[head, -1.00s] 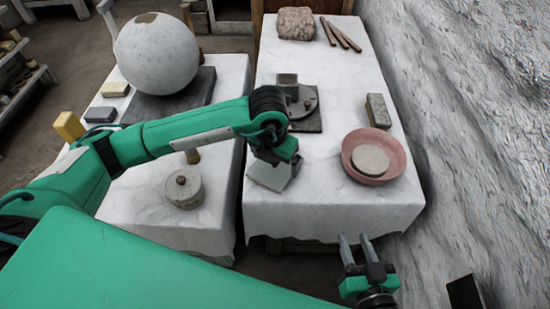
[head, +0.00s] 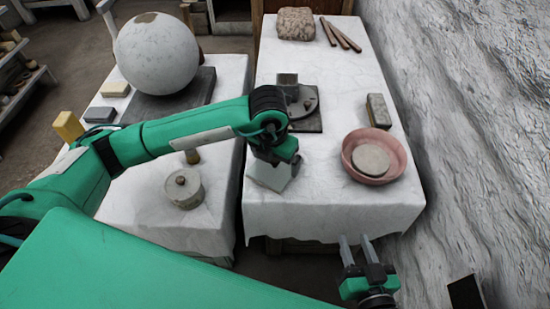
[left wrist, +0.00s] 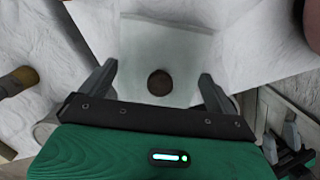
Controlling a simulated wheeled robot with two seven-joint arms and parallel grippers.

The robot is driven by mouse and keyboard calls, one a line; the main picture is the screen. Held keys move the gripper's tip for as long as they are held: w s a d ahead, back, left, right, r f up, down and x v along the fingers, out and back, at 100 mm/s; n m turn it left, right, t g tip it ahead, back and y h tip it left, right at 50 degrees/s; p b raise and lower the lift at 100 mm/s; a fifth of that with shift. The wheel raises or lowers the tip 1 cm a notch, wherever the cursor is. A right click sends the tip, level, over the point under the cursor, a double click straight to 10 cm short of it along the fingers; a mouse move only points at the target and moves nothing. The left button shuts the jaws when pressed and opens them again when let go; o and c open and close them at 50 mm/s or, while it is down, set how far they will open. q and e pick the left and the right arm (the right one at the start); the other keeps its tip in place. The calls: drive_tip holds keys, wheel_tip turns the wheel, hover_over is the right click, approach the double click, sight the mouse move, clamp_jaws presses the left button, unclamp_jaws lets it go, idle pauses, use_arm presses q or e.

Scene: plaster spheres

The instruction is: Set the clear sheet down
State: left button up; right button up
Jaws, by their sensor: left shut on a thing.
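The clear sheet (head: 268,177) is a pale, see-through square over the near left part of the right-hand table. My left gripper (head: 277,160) is shut on it from above. I cannot tell whether the sheet touches the cloth. My right gripper (head: 356,245) is open and empty, off the table's front edge.
The right-hand table (head: 320,212) has a white cloth. A pink bowl (head: 396,172) with a grey disc stands to the right, and a dark plate (head: 312,123) with a round piece behind. A lidded round pot (head: 184,188) stands on the left table. The front of the right-hand table is clear.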

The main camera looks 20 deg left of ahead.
use_arm(q)
drive_tip(key=shift+f+b, duration=0.6)
drive_tip(key=shift+f, duration=0.15)
drive_tip(key=o, duration=0.7)
drive_tip(key=shift+r, duration=0.1)
drive_tip(key=shift+c, duration=0.2)
drive_tip(key=shift+r+p, duration=1.25)
drive_tip(key=shift+r, duration=0.75)
